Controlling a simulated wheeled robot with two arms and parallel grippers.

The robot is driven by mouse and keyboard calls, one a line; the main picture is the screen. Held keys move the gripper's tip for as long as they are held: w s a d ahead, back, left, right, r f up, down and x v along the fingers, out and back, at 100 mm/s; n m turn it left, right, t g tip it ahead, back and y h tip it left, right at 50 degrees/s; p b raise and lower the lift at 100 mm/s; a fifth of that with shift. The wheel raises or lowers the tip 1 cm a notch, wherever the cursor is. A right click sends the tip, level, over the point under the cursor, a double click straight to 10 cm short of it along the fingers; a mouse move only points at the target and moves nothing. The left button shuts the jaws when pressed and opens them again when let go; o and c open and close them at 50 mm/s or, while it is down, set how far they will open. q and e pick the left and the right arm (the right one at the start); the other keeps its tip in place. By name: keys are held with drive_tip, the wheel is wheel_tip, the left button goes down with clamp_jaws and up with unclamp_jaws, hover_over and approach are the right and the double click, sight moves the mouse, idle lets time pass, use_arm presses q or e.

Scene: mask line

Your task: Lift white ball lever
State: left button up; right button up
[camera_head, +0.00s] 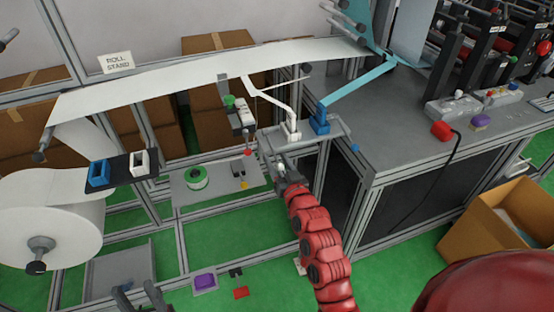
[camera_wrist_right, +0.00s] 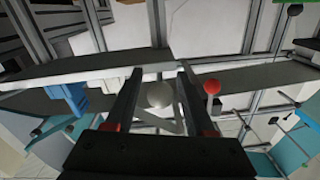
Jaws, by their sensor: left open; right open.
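The white ball (camera_wrist_right: 160,95) of the lever shows in the right wrist view, between the two dark fingers of my right gripper (camera_wrist_right: 160,80). The fingers stand apart on either side of it, and I cannot tell whether either touches it. My left gripper (camera_head: 139,297) is open and empty at the bottom left edge.
A red ball (camera_wrist_right: 212,86) is just right of the right gripper's fingers. A grey bench (camera_head: 400,150) and a cardboard box (camera_head: 500,225) stand further right. A large white roll (camera_head: 45,225) is at left.

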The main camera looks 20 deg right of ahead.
clamp_jaws()
idle(1.4)
